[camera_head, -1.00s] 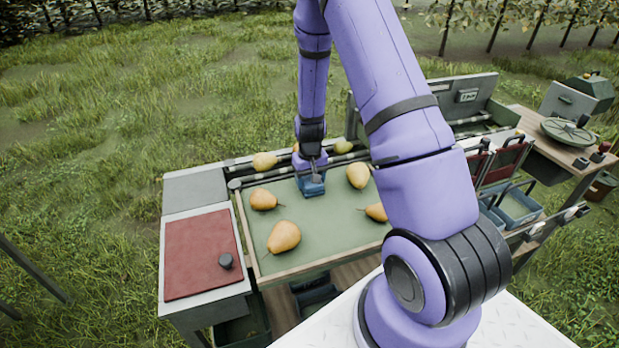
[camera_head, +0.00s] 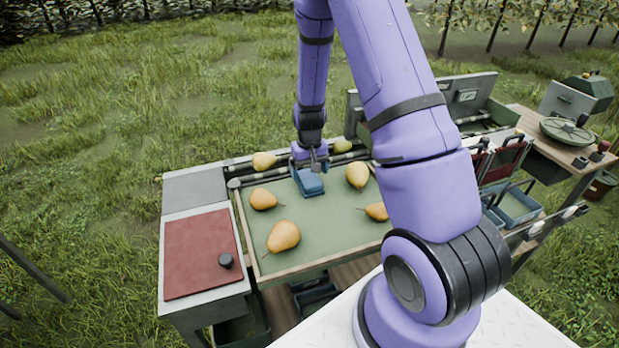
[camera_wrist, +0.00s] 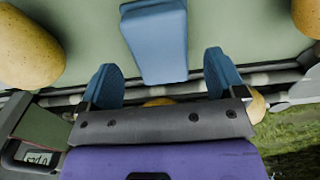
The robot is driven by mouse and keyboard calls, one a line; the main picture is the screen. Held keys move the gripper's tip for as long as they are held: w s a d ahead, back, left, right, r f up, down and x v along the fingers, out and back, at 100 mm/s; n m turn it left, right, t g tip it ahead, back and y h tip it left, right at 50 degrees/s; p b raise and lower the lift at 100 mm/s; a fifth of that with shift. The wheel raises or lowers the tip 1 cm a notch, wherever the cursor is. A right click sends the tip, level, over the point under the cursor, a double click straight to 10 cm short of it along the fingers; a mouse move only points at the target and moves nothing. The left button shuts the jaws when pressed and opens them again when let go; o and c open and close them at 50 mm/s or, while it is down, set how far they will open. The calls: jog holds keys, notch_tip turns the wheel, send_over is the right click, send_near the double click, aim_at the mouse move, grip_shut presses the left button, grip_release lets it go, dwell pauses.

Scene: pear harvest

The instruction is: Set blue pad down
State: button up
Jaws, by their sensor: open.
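The blue pad (camera_head: 309,182) lies on the green tray surface (camera_head: 325,231), between the pears. In the wrist view the pad (camera_wrist: 157,42) is just beyond my fingertips, with green surface around it. My gripper (camera_head: 308,163) is at the tray's far edge, behind the pad. The pad's near end lies close to the gap between the fingers. Whether a finger touches it cannot be told, but a gap shows on both sides.
Rails with pears run behind the tray. A red board (camera_head: 202,254) is at left, blue baskets (camera_head: 517,206) at right.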

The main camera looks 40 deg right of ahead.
notch_tip(320, 180, up, 8)
jog(key=r, duration=0.1)
notch_tip(320, 180, up, 11)
jog(key=t, duration=0.1)
send_over(309, 178)
jog(key=s+a, duration=0.3)
jog(key=a, duration=0.1)
jog(key=s+a+r+n+t, duration=0.2)
jog(key=s+a+r, duration=0.3)
jog(key=r, duration=0.4)
jog(key=s+a+r, duration=0.1)
jog(key=s+r, duration=0.2)
jog(key=s, duration=0.3)
jog(key=s+a+r+t, duration=0.1)
jog(key=s+r, duration=0.2)
jog(key=s, duration=0.3)
jog(key=s+a+r+n+t, duration=0.1)
jog(key=s+a+r, duration=0.1)
jog(key=s, duration=0.5)
jog(key=shift+r, duration=0.45)
